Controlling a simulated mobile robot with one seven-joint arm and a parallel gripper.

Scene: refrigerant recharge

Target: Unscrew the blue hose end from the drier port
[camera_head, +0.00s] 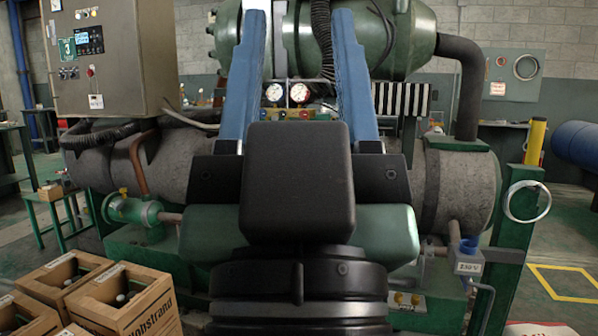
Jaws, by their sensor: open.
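My gripper (299,20) fills the middle of the view, its two blue fingers spread wide apart. It is open, with nothing held between the fingers. A small green cylinder with a yellow part on top (130,210) sits at the left, joined to a copper pipe; it may be the drier. I cannot make out a blue hose end on it. A gauge manifold with two round dials (287,94) shows between the fingers, behind them, with small red and blue knobs below. My gripper body and wrist hide much of the machine's middle.
A control cabinet (120,75) stands at upper left. A large green vessel (400,35) and a grey insulated cylinder (462,190) lie behind my arm.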

